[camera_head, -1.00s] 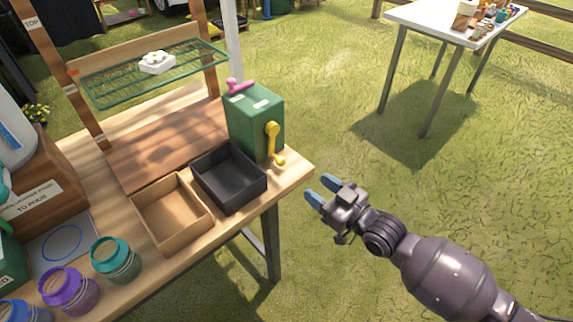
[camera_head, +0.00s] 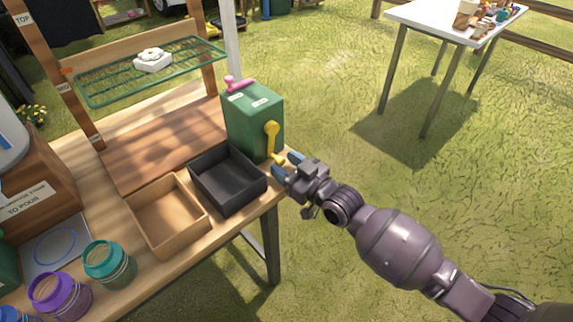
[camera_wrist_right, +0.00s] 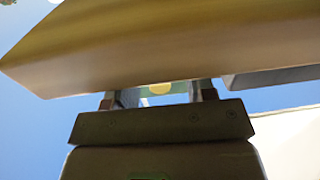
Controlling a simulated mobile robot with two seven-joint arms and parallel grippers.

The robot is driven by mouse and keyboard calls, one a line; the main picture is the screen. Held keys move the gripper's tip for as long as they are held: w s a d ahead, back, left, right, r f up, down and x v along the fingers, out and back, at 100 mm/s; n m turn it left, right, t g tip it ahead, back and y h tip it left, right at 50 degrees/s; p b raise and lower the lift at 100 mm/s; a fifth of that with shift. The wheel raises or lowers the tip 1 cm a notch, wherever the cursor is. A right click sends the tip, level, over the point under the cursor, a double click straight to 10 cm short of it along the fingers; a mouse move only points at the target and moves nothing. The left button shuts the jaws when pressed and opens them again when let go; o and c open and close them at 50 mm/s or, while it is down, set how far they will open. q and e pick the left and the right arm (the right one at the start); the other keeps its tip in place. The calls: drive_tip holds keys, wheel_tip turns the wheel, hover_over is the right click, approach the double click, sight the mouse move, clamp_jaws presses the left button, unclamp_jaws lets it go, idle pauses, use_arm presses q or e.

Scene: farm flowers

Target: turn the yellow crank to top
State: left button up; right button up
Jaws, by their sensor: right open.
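The yellow crank (camera_head: 272,140) is on the side of a green box (camera_head: 250,112) at the table's right corner. Its arm hangs down, with the handle at the lower end. My right gripper (camera_head: 286,168) is open, with blue fingertips right by the crank's lower end; I cannot tell whether they touch it. In the right wrist view the table's underside fills the top, and a small yellow part, likely the crank handle (camera_wrist_right: 160,89), shows between the fingers (camera_wrist_right: 157,97). My left gripper is not in view.
A black tray (camera_head: 262,184) stands beside the green box, with a cardboard tray (camera_head: 205,222) next to it. The wooden table edge is close to my right gripper. A pink handle (camera_head: 238,84) tops the green box. Open grass lies to the right.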

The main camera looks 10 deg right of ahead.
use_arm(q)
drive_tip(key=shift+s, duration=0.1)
use_arm(e)
clamp_jaws()
drive_tip(key=shift+s+a+r+m+p, duration=0.2)
drive_tip(key=shift+s+a+m+p, duration=0.1)
drive_tip(key=shift+m, duration=0.25)
drive_tip(key=shift+s+a+r+m+p, duration=0.15)
drive_tip(key=shift+a+m, duration=0.15)
drive_tip(key=shift+m, duration=0.25)
drive_tip(key=shift+s+a+r+m, duration=0.15)
drive_tip(key=shift+a+m, duration=0.1)
drive_tip(key=shift+m, duration=0.25)
drive_tip(key=shift+s+a+m, duration=0.2)
drive_tip(key=shift+a+m, duration=0.05)
drive_tip(key=shift+m, duration=0.35)
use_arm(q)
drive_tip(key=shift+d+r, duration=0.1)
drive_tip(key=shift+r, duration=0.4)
use_arm(e)
unclamp_jaws()
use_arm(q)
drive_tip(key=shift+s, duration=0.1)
